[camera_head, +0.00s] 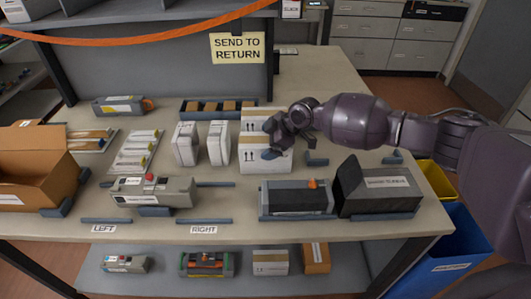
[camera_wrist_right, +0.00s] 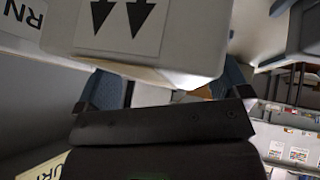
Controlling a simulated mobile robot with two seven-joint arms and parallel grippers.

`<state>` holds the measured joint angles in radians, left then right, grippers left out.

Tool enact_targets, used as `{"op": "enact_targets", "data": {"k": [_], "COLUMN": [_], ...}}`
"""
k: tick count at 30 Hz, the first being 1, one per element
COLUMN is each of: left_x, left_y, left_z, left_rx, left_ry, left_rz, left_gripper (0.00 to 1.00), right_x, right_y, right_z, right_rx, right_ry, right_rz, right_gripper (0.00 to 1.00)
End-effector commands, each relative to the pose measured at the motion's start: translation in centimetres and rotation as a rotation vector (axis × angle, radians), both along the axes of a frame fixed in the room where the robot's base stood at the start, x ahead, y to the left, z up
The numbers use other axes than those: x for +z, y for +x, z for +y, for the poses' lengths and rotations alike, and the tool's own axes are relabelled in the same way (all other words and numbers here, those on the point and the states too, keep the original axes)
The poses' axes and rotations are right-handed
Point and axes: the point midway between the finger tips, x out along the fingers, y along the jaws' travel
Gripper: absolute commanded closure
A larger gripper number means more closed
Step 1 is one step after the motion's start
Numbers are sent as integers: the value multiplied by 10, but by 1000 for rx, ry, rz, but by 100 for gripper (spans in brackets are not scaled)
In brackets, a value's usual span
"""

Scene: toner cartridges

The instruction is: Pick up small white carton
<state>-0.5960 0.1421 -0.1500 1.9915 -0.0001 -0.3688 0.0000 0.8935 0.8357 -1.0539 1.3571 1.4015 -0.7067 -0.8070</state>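A white carton (camera_head: 280,165) with arrow labels and a tan top stands on the table, right of two slimmer white packs (camera_head: 186,145) (camera_head: 219,144). My right gripper (camera_head: 270,142) is in front of its face and hides part of it. In the right wrist view a white carton (camera_wrist_right: 190,45) with an arrow label fills the upper part, close to my fingers. The fingers (camera_wrist_right: 168,88) are apart with a gap between them; their tips are partly hidden by the carton. I cannot tell whether they touch it. My left gripper is not in view.
A grey toner unit (camera_head: 155,190) is at front left, and a dark tray (camera_head: 295,198) and black box (camera_head: 378,188) are at front right. An open brown box (camera_head: 35,160) is at the left edge. A smaller white box (camera_head: 270,262) is on the lower shelf.

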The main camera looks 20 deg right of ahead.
Motion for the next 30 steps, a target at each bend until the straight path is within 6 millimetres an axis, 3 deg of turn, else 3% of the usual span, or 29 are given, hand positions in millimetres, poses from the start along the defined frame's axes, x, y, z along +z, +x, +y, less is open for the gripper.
{"op": "enact_targets", "data": {"k": [1,10,17,18,20,23,30], "left_x": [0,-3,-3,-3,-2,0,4], "left_y": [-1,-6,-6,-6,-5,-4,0], "left_z": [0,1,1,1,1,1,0], "left_rx": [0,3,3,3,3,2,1], "left_ry": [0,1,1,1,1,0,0], "left_rz": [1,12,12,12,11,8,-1], "left_gripper": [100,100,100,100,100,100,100], "right_x": [0,1,4,6,12,26,84], "right_y": [0,0,1,1,1,1,1], "right_z": [0,0,0,0,0,0,0], "right_rx": [0,0,0,1,1,0,2], "right_ry": [0,1,1,1,2,2,1], "right_rz": [0,-3,-3,-4,-4,-5,-8], "right_gripper": [23,68,68,78,78,78,78]}}
